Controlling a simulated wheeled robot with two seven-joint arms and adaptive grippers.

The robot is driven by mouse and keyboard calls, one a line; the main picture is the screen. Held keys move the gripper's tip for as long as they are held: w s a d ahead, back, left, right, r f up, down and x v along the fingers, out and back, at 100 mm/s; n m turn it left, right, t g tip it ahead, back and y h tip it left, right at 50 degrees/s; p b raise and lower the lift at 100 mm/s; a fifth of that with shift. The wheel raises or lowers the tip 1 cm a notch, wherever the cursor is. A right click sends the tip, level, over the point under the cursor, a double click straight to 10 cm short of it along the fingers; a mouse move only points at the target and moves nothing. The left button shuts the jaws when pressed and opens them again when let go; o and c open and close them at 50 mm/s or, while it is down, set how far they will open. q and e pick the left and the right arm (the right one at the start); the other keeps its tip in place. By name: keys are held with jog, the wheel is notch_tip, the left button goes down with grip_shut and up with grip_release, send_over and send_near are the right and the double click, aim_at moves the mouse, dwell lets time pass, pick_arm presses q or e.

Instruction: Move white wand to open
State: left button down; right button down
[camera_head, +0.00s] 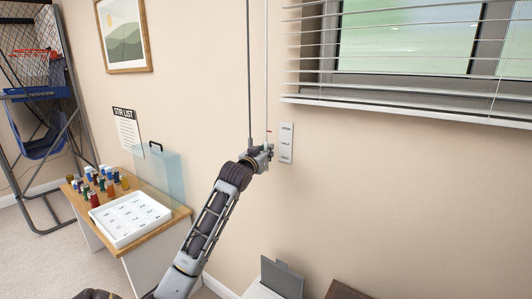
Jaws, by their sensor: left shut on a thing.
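The white wand (267,75) is a thin pale rod that hangs from above the top edge, just left of the window blind (400,97). My left gripper (268,152) is shut on its lower end, close to the wall. A darker thin rod or cord (249,70) hangs to the left of it and reaches down behind or beside my gripper; its end is hidden. A small pale wall plate (286,143) with tiny marks, the upper one looking like OPEN, is just right of my gripper. The blind's slats are spread with gaps between them. My right gripper is out of view.
A low wooden table (178,218) at the left holds a white tray (148,212), several small bottles (96,198) and a clear bluish panel (172,180). A grey flat object (283,278) stands below at the front.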

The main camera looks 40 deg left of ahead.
pick_arm(q)
jog(key=shift+r, duration=0.4)
jog(key=c, duration=1.6)
grip_release()
jog(key=shift+o, duration=1.1)
jog(key=shift+f, duration=0.2)
jog(key=shift+s, duration=0.15)
jog(key=v, duration=1.1)
jog(key=shift+s+d, duration=0.2)
jog(key=shift+s, duration=0.15)
